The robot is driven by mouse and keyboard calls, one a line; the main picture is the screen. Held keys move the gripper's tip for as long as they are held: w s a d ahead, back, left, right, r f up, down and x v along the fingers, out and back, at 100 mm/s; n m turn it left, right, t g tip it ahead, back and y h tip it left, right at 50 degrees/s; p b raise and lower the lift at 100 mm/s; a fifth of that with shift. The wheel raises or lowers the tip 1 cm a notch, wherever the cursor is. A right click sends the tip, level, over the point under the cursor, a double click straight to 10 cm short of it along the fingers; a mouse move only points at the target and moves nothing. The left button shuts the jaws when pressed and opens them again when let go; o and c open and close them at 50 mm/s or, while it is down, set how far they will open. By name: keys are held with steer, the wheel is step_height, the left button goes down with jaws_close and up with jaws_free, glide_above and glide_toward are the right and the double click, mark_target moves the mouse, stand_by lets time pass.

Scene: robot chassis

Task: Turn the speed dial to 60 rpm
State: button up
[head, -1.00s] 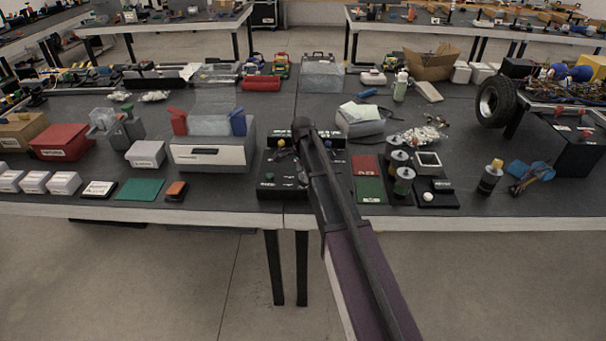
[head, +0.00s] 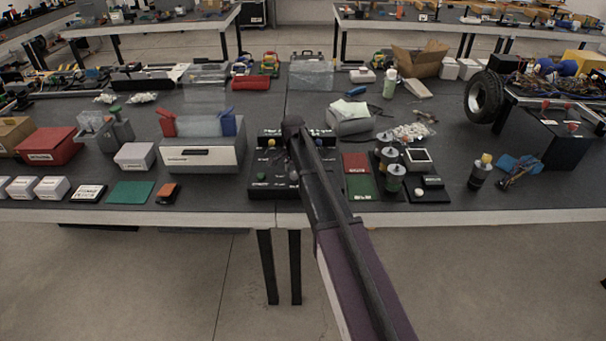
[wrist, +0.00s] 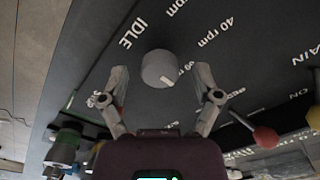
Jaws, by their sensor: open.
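The speed dial (wrist: 158,70) is a round light-grey knob on a black panel (wrist: 85,70) in the wrist view. A short white mark on the knob points to the lower right in the picture. The labels IDLE and 40 rpm are legible around it; other labels are partly cut off or hidden by the fingers. My gripper (wrist: 161,73) is open, with one finger on each side of the dial and visible gaps to it. In the head view the black panel (head: 262,188) stands at the table's front, and my arm hides the dial.
A red ball-topped lever (wrist: 265,137) rises from the panel at the right in the wrist view. In the head view a grey drawer box (head: 203,157) stands left of the panel.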

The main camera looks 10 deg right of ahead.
mark_target(294, 173)
steer(key=n, duration=2.3)
steer(key=shift+n, duration=0.4)
steer(key=n, duration=0.3)
steer(key=shift+n, duration=0.3)
steer(key=n, duration=0.4)
steer(key=shift+r+n+p, duration=0.3)
steer(key=shift+r+n, duration=0.05)
steer(key=shift+n, duration=0.05)
step_height(294, 173, up, 13)
steer(key=p, duration=1.3)
steer(key=s+f+m+b, duration=0.4)
steer(key=s+m, duration=0.5)
steer(key=s, duration=0.3)
steer(key=shift+s+d, duration=0.2)
